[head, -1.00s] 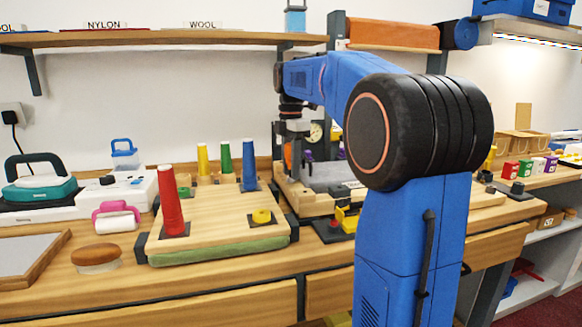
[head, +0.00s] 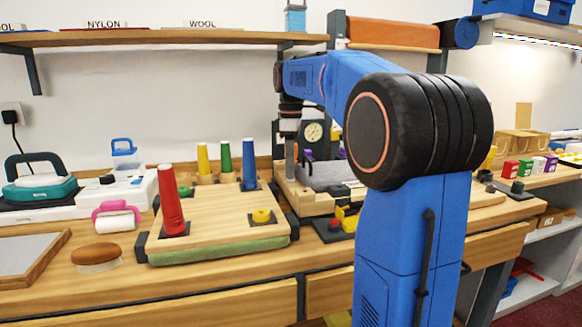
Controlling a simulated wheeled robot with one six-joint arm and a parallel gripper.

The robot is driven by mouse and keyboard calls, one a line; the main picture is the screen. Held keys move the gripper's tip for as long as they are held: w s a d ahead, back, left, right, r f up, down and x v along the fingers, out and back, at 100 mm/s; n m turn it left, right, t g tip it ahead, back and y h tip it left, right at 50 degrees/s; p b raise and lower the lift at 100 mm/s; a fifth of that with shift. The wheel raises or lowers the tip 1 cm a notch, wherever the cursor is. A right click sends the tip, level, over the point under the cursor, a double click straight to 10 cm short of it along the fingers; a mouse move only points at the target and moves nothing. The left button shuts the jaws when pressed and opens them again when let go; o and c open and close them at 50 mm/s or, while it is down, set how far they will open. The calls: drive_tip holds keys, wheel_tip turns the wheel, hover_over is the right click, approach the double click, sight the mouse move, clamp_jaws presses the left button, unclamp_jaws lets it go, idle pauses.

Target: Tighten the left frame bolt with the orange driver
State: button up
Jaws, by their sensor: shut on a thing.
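My gripper (head: 290,165) points down at the left end of a wood-based work fixture (head: 307,205) with a grey top, at the back of the counter. One grey finger shows edge-on and hides what is between the jaws. The left frame bolt and the driver's tip cannot be seen. My own arm covers the right part of the fixture.
A wooden board (head: 215,225) with red, yellow, green and blue cones stands left of the fixture. A round dial (head: 313,132) is behind the gripper. A pink-handled roller (head: 116,217) lies farther left. A shelf (head: 160,38) runs above.

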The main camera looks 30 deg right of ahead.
drive_tip(key=m, duration=0.7)
drive_tip(key=shift+m, duration=0.3)
drive_tip(key=o, duration=0.7)
drive_tip(key=shift+o, duration=0.2)
drive_tip(key=n, duration=1.3)
drive_tip(key=shift+n, duration=1)
